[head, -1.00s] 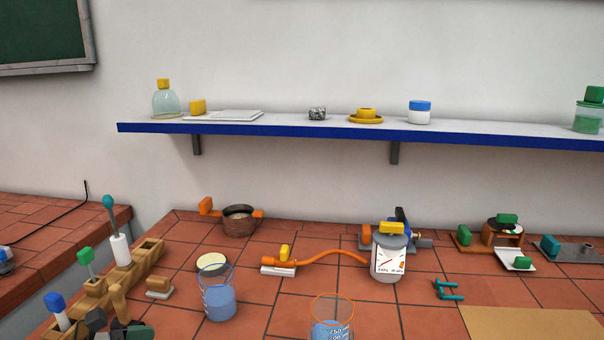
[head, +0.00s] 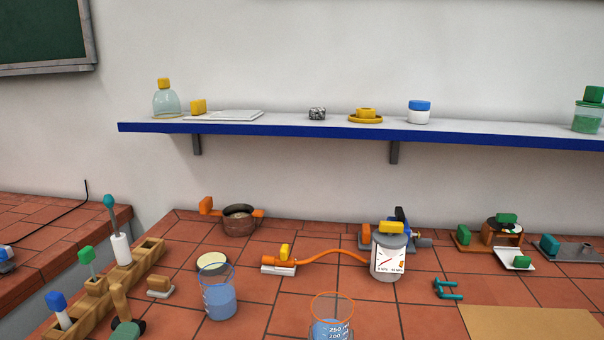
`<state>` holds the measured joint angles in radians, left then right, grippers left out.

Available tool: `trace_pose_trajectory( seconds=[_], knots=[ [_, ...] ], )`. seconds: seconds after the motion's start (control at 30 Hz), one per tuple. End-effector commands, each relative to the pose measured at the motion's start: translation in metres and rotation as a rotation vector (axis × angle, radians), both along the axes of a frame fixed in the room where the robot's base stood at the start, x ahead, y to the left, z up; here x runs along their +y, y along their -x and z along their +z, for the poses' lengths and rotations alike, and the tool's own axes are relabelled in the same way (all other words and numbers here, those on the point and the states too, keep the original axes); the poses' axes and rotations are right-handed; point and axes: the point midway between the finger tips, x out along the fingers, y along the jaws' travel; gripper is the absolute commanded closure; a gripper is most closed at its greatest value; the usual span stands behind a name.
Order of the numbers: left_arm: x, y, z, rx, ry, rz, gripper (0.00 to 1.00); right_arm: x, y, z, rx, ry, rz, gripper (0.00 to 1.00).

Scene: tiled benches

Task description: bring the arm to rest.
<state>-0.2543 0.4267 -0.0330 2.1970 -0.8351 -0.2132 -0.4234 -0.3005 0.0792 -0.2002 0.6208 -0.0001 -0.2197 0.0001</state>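Neither of my grippers shows in the head view, and no part of either arm is in the picture. The tiled bench (head: 385,322) fills the lower part of the view. A beaker with an orange rim (head: 332,318) holds blue liquid and stands at the bottom edge, its lower part cut off. Another beaker of blue liquid (head: 220,302) stands upright to its left.
A wooden rack (head: 150,253) with several handled tools runs along the bench's left side. A jar with a gauge label (head: 388,262) joins an orange hose (head: 325,252). A brown board (head: 530,326) lies front right. A blue-edged shelf (head: 290,130) spans the wall.

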Motion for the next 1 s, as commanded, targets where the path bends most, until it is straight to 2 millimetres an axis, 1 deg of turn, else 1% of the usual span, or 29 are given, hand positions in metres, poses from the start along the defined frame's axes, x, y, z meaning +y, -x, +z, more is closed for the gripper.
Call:
trace_pose_trajectory(
  seconds=[0.03, 0.07, 0.1, 0.17, 0.2, 0.3, 0.4, 0.5, 0.6, 0.77, 0.8, 0.9, 0.97, 1.0],
  knots=[
    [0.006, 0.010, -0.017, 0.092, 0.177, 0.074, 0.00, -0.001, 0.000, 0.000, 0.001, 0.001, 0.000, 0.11],
    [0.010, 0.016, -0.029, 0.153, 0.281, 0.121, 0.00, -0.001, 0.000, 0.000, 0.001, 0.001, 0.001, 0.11],
    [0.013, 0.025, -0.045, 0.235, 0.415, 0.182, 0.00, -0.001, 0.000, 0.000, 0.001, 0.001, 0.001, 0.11],
    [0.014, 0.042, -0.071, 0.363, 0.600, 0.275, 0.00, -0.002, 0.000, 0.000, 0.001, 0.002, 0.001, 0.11],
    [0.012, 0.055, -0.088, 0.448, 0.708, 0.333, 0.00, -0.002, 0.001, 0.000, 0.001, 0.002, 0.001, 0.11],
    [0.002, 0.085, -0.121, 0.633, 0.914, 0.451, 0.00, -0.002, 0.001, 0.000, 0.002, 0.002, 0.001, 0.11],
    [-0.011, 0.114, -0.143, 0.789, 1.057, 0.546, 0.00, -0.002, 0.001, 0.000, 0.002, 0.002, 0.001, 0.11],
    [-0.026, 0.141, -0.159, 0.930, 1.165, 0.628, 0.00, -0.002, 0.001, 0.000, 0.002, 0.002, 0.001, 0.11],
    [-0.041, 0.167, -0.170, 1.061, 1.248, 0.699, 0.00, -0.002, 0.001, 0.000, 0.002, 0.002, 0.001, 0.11],
    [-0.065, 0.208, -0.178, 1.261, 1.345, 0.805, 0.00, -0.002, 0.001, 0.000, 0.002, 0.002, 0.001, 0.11],
    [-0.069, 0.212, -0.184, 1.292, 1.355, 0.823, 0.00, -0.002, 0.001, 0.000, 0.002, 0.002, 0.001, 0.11],
    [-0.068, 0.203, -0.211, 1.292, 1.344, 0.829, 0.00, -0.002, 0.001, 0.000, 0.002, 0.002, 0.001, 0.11],
    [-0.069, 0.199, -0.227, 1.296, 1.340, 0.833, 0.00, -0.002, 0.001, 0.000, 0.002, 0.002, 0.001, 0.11],
    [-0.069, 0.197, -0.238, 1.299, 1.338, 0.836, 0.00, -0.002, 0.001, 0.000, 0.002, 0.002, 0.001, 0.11]
  ],
)
